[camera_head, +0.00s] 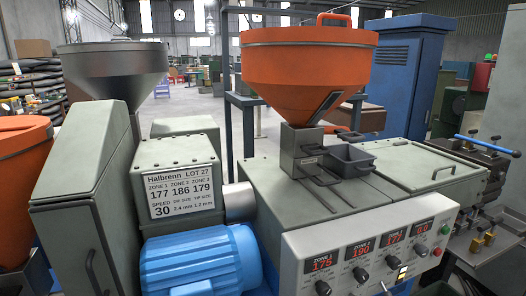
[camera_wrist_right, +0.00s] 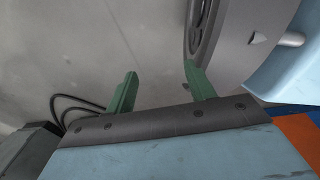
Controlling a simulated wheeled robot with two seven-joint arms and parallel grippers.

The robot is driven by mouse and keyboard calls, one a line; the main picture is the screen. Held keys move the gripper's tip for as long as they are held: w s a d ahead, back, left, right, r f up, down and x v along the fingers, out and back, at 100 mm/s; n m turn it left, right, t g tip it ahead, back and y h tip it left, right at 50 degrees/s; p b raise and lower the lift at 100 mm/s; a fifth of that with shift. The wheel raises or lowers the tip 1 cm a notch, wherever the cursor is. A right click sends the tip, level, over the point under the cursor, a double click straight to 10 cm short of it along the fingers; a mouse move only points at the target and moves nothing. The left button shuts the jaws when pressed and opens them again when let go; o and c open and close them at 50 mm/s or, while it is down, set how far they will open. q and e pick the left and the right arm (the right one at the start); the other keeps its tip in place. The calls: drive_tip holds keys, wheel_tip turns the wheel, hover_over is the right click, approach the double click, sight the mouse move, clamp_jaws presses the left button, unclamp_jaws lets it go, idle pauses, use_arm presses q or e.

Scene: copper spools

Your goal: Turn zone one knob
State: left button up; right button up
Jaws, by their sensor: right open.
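The zone one knob (camera_head: 323,288) is a small dark knob at the bottom edge of the head view. It sits on the light control panel (camera_head: 300,247) below the leftmost red display (camera_head: 322,263), which appears to read 175. A placard (camera_head: 181,189) on the machine lists zone 1 as 177, zone 2 as 186 and zone 3 as 179. My right gripper (camera_wrist_right: 160,69) shows only in the right wrist view, its two green fingers apart and nothing between them. The knob is not recognizable in that view. My left gripper is in neither view.
More displays and knobs run rightward along the panel, including a second knob (camera_head: 360,274). A blue motor (camera_head: 205,262) stands left of the panel. An orange hopper (camera_head: 305,75) rises above the machine. In the wrist view, a dark curved part (camera_wrist_right: 203,35) is close to one finger.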

idle(0.3)
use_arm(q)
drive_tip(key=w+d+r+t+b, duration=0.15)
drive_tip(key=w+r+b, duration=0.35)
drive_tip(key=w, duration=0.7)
use_arm(e)
drive_tip(key=t+y+b, duration=0.1)
drive_tip(key=t+y, duration=0.6)
drive_tip(key=t, duration=0.9)
approach(326, 294)
drive_tip(key=b+x, duration=0.2)
drive_tip(key=x, duration=0.6)
drive_tip(key=shift+w+a+b, duration=0.1)
drive_tip(key=shift+b, duration=0.25)
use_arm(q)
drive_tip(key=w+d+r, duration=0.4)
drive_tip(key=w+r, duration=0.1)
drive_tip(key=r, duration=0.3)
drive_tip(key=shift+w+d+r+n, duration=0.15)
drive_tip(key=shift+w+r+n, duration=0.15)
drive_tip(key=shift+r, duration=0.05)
use_arm(e)
drive_tip(key=shift+w+a, duration=0.15)
drive_tip(key=shift+w, duration=0.3)
